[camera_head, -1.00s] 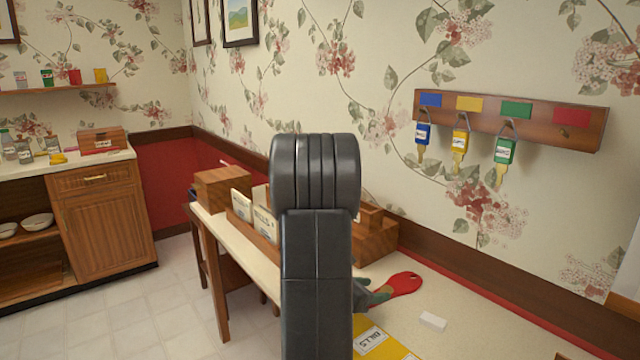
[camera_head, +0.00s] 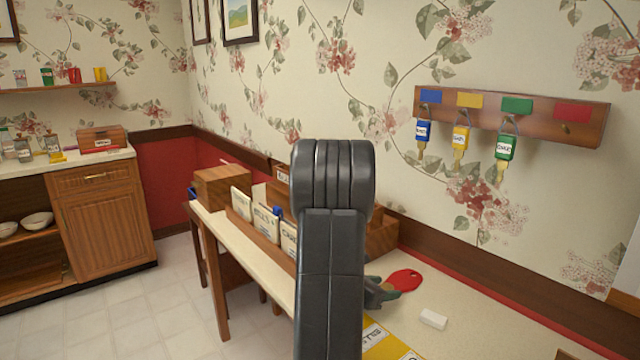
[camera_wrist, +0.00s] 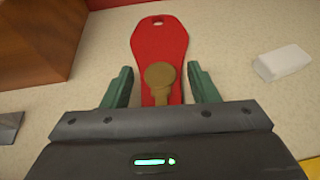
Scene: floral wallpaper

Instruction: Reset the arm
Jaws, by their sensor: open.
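My arm (camera_head: 330,250) rises dark grey in the middle of the head view and hides part of the desk. My gripper (camera_head: 384,287) is low over the desk, partly behind the arm. In the wrist view my gripper (camera_wrist: 162,84) is open, with one green finger on each side of a brass key with a red tag (camera_wrist: 160,40). The red tag also shows in the head view (camera_head: 405,280). It lies on the desk, and a gap shows between it and the fingers.
A white block (camera_head: 433,319) lies right of the tag. A yellow labelled sheet (camera_head: 380,343) is at the front. Wooden boxes and a card holder (camera_head: 262,228) stand behind and left. A key rack (camera_head: 510,115) on the wall holds blue, yellow and green keys; its red place is empty.

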